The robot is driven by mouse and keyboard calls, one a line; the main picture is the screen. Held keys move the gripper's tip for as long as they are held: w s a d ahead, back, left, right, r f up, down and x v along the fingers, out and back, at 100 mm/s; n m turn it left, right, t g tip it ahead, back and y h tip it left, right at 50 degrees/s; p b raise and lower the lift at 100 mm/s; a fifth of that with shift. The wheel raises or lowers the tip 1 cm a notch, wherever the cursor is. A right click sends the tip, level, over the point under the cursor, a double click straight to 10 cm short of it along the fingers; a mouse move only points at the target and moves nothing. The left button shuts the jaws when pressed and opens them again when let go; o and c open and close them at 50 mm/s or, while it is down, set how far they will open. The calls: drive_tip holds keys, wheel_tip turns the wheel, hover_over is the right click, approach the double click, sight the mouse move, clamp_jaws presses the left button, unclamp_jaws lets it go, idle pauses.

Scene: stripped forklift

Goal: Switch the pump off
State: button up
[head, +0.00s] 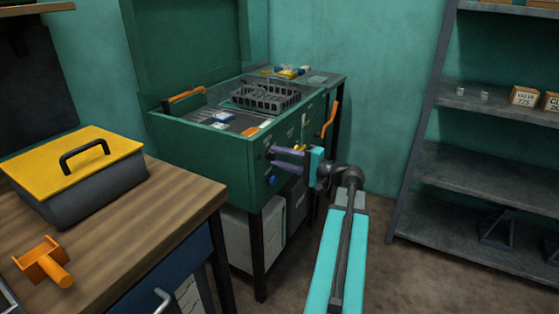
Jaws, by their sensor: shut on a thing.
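A green washer cabinet (205,165) with its lid raised stands against the back wall. The pump's switch seems to be the small dark knob (269,153) on the cabinet's front panel; no label is readable, and the fingers partly hide it. My gripper (275,156) reaches in from the right with its purple fingers at the panel, one above the other. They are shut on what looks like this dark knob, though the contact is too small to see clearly. A blue knob (272,181) sits just below on the same panel, apart from the fingers.
A dark wire basket (264,97) and small items lie in the washer. Orange handles (331,119) stand at its right and left. A wooden bench (180,212) with a yellow-lidded toolbox (75,160) is at left, grey shelves (470,165) at right. Floor between is clear.

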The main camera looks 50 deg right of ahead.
drive_tip(key=shift+f, duration=0.1)
drive_tip(key=o, duration=1.1)
drive_tip(key=shift+s, duration=0.1)
drive_tip(key=p+v, duration=0.1)
drive_tip(key=v, duration=1.2)
drive_tip(key=shift+s, duration=0.35)
